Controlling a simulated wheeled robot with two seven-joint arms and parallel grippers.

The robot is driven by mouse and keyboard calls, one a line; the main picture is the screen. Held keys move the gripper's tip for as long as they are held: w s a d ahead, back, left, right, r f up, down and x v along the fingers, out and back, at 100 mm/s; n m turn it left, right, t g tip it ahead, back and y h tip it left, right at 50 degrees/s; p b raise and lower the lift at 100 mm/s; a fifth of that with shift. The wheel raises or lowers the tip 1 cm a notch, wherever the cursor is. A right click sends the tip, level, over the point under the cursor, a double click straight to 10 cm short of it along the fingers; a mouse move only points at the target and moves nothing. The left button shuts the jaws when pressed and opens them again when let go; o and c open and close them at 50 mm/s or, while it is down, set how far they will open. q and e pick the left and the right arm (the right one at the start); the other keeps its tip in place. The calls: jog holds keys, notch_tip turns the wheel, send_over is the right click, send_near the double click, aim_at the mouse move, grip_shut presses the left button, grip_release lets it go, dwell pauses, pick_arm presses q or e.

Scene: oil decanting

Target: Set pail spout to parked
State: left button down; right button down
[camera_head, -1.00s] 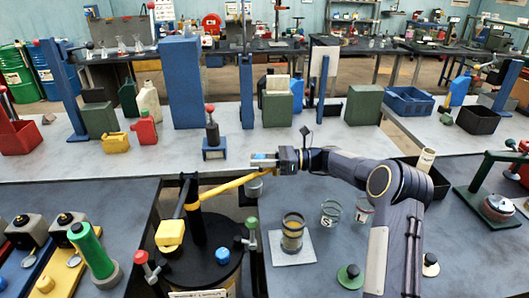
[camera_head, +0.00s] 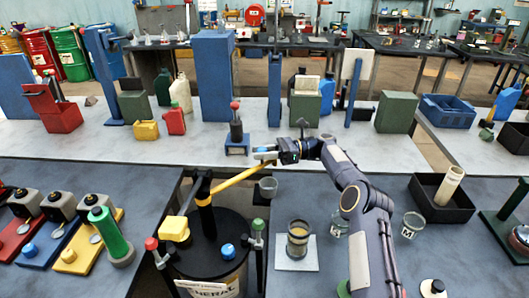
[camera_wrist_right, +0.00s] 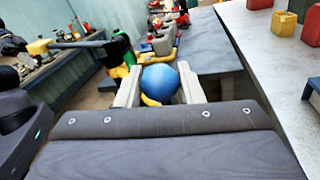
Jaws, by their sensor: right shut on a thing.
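The pail is a black-topped drum (camera_head: 208,262) at the lower centre-left of the head view, with a black upright post (camera_head: 205,205) on its lid. A yellow spout arm (camera_head: 236,180) runs from the post up and to the right. My right gripper (camera_head: 265,154) is at the far end of this arm. In the right wrist view its two pale fingers (camera_wrist_right: 160,88) are shut on a blue ball knob (camera_wrist_right: 160,80), with a bit of yellow below it. My left gripper is not in view.
A green cylinder (camera_head: 110,236) is at the left.

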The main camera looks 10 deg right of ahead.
aim_at(262, 147)
jog(key=shift+w+r, duration=0.1)
dwell(0.3)
jog(key=c, duration=1.4)
grip_release()
jog(key=o, duration=0.4)
jog(key=shift+w+a, duration=0.15)
jog(key=r, duration=0.1)
jog(key=r+b, duration=0.1)
jog(key=r, duration=0.1)
jog(key=shift+s+r, duration=0.25)
jog(key=shift+s, duration=0.05)
jog(key=shift+s+a+r+b, duration=0.55)
jog(key=shift+s+r+b, duration=0.25)
jog(key=shift+s+r, duration=1.1)
jog(key=shift+s+a+r+b, duration=0.7)
jog(key=shift+s+r, duration=0.55)
jog(key=shift+s, duration=1.25)
jog(key=shift+s+a+r+b, duration=0.45)
jog(key=shift+s+r+b, duration=0.45)
jog(key=shift+s+r, duration=1)
